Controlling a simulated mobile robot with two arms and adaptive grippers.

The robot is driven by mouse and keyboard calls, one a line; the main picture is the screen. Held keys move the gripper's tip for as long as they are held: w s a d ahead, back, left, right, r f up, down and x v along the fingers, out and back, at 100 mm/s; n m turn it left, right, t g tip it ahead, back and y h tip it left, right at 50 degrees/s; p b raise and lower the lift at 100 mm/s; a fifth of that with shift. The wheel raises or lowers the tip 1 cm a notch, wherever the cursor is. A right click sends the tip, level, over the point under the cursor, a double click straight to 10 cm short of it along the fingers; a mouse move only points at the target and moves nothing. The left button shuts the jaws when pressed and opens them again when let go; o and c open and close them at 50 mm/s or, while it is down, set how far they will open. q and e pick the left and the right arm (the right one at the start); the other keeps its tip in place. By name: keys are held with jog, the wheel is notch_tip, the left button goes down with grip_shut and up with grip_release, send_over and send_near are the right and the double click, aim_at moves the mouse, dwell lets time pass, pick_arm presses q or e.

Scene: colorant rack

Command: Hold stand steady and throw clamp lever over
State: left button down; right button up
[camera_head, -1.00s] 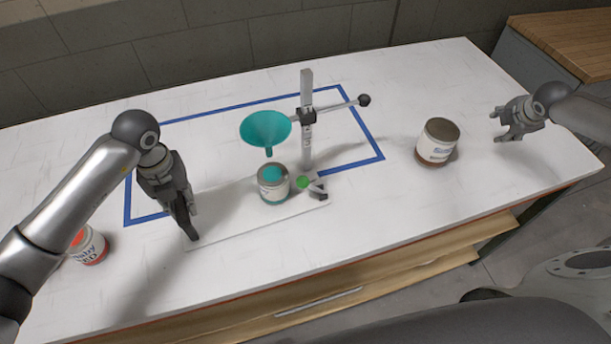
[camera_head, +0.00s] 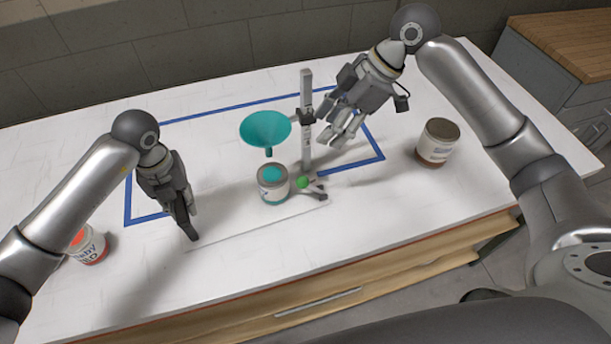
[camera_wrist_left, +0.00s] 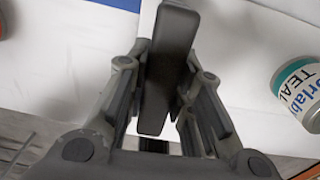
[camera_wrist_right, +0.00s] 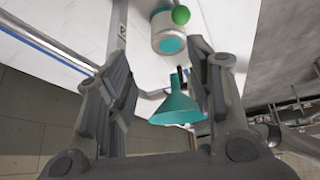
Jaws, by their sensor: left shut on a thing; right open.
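The stand has a white base plate (camera_head: 232,222) and a grey upright post (camera_head: 307,150). It carries a teal funnel (camera_head: 265,129) above a can with a teal top (camera_head: 273,184). A green ball (camera_head: 303,182) and dark clamp parts (camera_head: 318,191) sit at the post's foot. My right gripper (camera_head: 335,140) is open, just right of the post. The right wrist view shows the funnel (camera_wrist_right: 176,108) and green ball (camera_wrist_right: 181,15) beyond the open fingers.
A can with brown contents (camera_head: 438,142) stands at the right, near my right arm. A can with a red top (camera_head: 88,245) stands at the left beside my left arm. Blue tape (camera_head: 127,195) outlines part of the white table. The front right is clear.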

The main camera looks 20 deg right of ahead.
aim_at(306, 178)
jog(key=shift+g+h, duration=0.5)
jog(key=shift+g, duration=0.1)
jog(key=x, duration=0.4)
jog(key=s+x, duration=0.1)
jog(key=x, duration=0.4)
jog(key=s+x, duration=0.1)
jog(key=x, duration=0.4)
jog(key=shift+s+a+f, duration=0.15)
jog(key=shift+s+a, duration=0.05)
jog(key=shift+a, duration=0.05)
grip_shut()
